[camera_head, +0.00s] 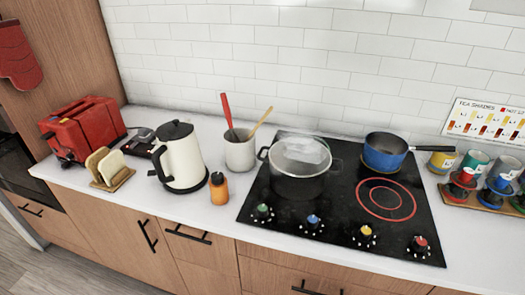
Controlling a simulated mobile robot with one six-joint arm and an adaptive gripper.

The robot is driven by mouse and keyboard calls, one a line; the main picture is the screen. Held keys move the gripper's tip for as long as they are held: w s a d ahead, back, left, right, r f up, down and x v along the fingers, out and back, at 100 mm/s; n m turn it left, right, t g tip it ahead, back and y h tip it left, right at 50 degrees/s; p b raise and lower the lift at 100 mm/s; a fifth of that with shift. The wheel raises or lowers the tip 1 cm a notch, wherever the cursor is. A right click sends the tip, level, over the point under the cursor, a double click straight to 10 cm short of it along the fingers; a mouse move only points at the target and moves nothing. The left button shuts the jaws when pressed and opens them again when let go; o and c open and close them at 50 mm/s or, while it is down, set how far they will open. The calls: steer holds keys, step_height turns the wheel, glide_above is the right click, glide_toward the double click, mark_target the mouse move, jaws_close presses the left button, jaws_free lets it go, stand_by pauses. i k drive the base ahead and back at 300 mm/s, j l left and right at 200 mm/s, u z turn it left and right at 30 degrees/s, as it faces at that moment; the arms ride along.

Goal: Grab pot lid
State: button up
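A dark pot (297,187) with two side handles stands on the left part of the black cooktop (345,236). A pale, see-through pot lid (300,153) shows at the top of the pot. A clear, greyish shape rises at the lid's back right; I cannot make out its form or tell whether it is the lid's knob. I cannot tell how the lid's rim sits on the pot. My gripper is not in view.
A blue pan (385,152) stands behind a red-ringed burner (386,200), its handle pointing right. A utensil crock (240,150), orange jar (218,188), kettle (180,158), bread rack (108,170) and red toaster (84,128) stand left. Several cups (473,165) stand right. The front counter strip is clear.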

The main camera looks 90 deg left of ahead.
mark_target(291, 167)
steer(key=j+u, duration=0.1)
steer(key=u, duration=2.7)
